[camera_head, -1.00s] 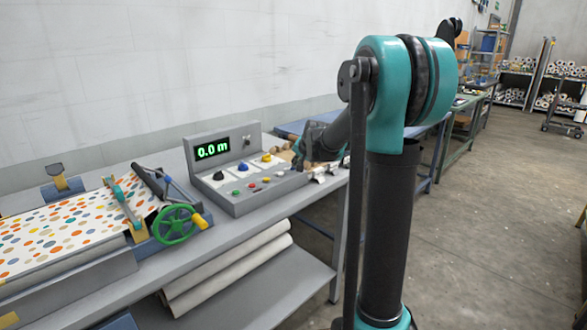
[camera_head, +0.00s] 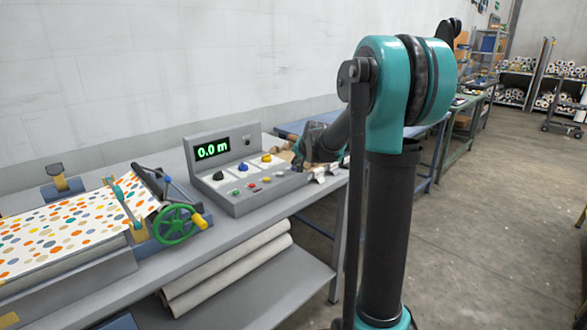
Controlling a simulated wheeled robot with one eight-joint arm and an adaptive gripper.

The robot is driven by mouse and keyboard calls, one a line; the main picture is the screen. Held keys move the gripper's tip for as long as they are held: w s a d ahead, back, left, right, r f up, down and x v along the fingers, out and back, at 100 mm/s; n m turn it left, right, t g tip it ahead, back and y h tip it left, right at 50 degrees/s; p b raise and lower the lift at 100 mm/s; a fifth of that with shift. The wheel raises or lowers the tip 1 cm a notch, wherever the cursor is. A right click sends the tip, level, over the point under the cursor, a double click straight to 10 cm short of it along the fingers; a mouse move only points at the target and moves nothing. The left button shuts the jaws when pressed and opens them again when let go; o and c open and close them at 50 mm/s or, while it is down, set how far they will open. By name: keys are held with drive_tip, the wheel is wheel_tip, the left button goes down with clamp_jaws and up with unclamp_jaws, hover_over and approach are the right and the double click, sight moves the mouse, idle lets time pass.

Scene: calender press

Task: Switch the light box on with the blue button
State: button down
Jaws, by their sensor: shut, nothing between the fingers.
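The grey control console (camera_head: 240,205) stands on the bench with a green "0.0 m" display (camera_head: 212,149). A blue knob (camera_head: 243,167) sits between a black knob and a yellow knob on its sloped top. A row of small coloured buttons runs along its front, with green (camera_head: 236,192) and red (camera_head: 251,186) clearest; a small blue button among them is too small to make out. My gripper (camera_head: 298,161) is at the console's right end, shut and empty, its fingertips partly hidden. Whether it touches the console I cannot tell. I cannot pick out the light box.
Left of the console is a press with a green handwheel (camera_head: 175,224) and a spotted sheet (camera_head: 70,225). Pale rolls (camera_head: 228,265) lie on the shelf below. Small items lie on the bench beyond my gripper. The floor to the right is open.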

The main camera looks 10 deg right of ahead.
drive_tip(key=shift+r, duration=3.1)
